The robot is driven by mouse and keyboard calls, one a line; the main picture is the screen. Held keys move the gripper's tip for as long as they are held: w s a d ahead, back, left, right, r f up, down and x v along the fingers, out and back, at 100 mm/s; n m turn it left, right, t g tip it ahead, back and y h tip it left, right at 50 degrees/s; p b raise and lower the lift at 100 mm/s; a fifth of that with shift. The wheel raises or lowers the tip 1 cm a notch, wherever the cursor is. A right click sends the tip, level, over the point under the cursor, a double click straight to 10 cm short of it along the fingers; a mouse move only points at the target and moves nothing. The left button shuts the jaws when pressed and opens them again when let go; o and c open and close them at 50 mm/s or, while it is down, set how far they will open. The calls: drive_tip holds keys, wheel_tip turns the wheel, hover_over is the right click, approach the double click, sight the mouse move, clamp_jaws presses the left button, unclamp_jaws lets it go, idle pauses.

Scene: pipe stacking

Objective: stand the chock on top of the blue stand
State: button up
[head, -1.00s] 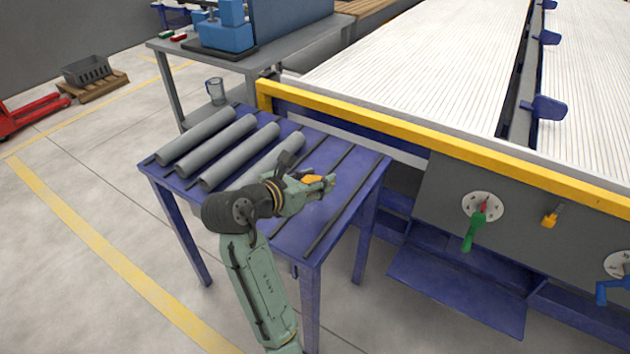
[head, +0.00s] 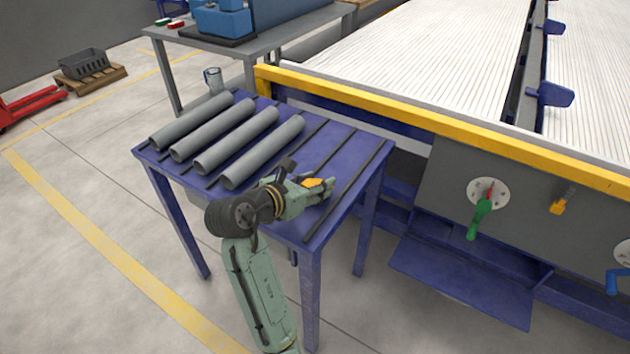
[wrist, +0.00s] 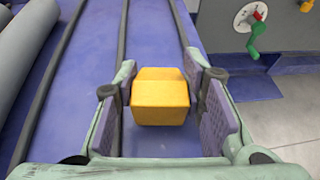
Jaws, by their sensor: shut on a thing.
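The chock (head: 313,183) is a small yellow-orange block. My gripper (head: 328,189) is shut on it, over the right part of the blue stand (head: 283,226). In the wrist view the chock (wrist: 160,101) sits between the two finger pads of my gripper (wrist: 164,122), with the blue stand top (wrist: 92,72) below and beyond it. I cannot tell whether the chock's underside touches the stand top. My wrist and fingers hide part of the stand's front right area.
Several grey pipes (head: 248,150) lie side by side on the stand's left half. Dark strips (head: 345,200) run across its top. A roller bed with a yellow rail (head: 420,127) stands behind, and a grey workbench (head: 270,47) is at the back left.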

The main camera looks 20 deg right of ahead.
drive_tip(key=o, duration=1.3)
